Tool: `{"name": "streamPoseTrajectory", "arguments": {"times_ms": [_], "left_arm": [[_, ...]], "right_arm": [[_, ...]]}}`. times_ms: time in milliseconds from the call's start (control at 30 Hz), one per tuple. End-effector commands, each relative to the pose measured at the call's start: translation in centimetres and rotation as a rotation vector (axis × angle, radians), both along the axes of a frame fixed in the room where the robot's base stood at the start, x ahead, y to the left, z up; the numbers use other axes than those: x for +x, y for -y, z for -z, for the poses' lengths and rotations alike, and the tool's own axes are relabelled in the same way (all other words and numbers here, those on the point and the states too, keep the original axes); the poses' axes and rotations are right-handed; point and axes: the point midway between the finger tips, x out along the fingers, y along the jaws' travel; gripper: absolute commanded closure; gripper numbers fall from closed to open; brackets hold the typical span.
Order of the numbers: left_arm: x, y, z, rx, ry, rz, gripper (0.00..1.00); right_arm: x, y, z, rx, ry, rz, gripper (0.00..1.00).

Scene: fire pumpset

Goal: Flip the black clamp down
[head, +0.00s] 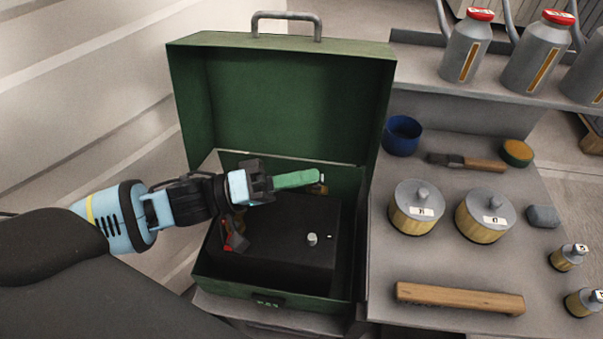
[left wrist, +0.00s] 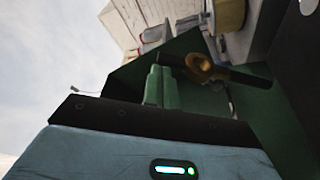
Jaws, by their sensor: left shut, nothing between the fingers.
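An open green metal box (head: 280,295) holds a large black block (head: 285,260) with a small pale knob (head: 312,239) on top. My left gripper (head: 316,177) reaches over the box from the left. Its green fingers are shut, with nothing between them. Their tips are close to a small brass-coloured fitting (head: 321,189) near the back right of the block. In the left wrist view, the shut fingers (left wrist: 159,70) are beside a brass ring (left wrist: 200,68) on a black bar (left wrist: 250,78), which may be the black clamp. I cannot tell whether they touch. My right gripper is out of view.
The box's lid (head: 285,105) stands open behind my gripper. To the right, a grey bench holds two lidded pots (head: 415,210), a blue cup (head: 402,136), a brush (head: 468,162) and a wooden bar (head: 460,298). Grey bottles (head: 465,50) stand on a shelf behind.

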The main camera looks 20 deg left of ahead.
Motion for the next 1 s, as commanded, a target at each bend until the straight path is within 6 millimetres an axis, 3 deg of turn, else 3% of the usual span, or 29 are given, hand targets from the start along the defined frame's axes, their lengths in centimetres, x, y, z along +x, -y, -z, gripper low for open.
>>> {"name": "streamPoseTrajectory", "arguments": {"times_ms": [533, 1000], "left_arm": [[-3.9, 1.1, 3.4, 0.097, 0.337, -0.001, 1.00], [-4.3, 1.2, 3.7, 0.109, 0.382, -0.001, 1.00]], "right_arm": [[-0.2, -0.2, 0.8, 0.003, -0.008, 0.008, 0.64], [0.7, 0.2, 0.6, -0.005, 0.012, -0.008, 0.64]]}}
